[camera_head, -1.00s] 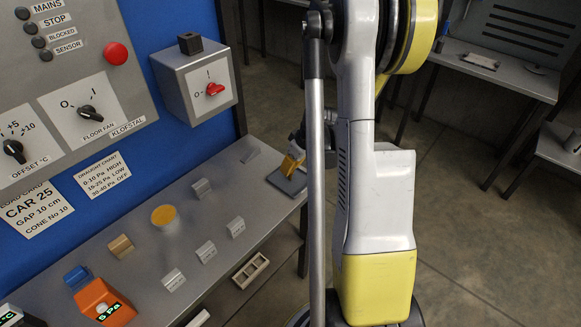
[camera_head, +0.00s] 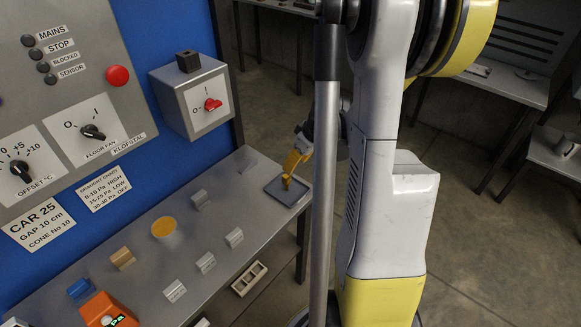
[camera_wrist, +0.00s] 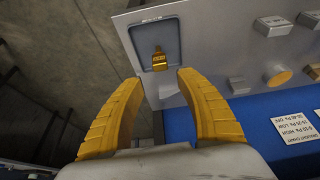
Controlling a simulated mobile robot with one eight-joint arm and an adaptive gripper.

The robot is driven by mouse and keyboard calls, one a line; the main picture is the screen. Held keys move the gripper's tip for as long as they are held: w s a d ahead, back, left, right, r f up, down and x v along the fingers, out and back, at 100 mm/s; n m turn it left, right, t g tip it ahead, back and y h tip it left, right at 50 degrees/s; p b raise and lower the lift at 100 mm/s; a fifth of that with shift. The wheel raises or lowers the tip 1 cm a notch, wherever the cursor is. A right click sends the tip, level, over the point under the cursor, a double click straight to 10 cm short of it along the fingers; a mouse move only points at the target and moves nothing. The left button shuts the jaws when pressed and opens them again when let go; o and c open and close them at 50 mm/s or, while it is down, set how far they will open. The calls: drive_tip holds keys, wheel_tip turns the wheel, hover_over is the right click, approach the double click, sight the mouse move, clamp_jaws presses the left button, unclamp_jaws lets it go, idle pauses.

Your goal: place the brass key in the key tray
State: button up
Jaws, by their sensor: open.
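The brass key (camera_wrist: 159,60) sits inside the key tray (camera_wrist: 139,32), a shallow dark grey tray, in the wrist view. In the head view the key (camera_head: 287,182) shows small and yellow in the tray (camera_head: 291,198), at the right end of the bench. I cannot tell whether it stands or lies flat. My gripper (camera_wrist: 160,98) has its yellow fingers spread wide, with nothing between them. The key is beyond the fingertips, apart from them. In the head view my gripper (camera_head: 297,160) is just above the tray, partly hidden by my arm.
The grey bench (camera_head: 225,205) carries several small metal blocks, a yellow-topped cylinder (camera_head: 164,229), a tan block (camera_head: 122,258) and an orange meter (camera_head: 104,310). A switch box (camera_head: 195,95) with a red knob stands behind.

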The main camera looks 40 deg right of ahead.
drive_tip(key=a+r, duration=1)
drive_tip(key=a, duration=0.3)
drive_tip(key=s+a+r+t, duration=0.1)
drive_tip(key=s+a+r, duration=0.2)
drive_tip(key=a, duration=0.5)
drive_tip(key=s+a+r+t, duration=0.1)
drive_tip(key=s+a+r, duration=0.2)
drive_tip(key=a, duration=0.6)
drive_tip(key=shift+s+m+t, duration=0.3)
drive_tip(key=shift+s+m, duration=0.1)
drive_tip(key=shift+s, duration=0.65)
drive_tip(key=shift+r, duration=0.1)
drive_tip(key=shift+c, duration=0.6)
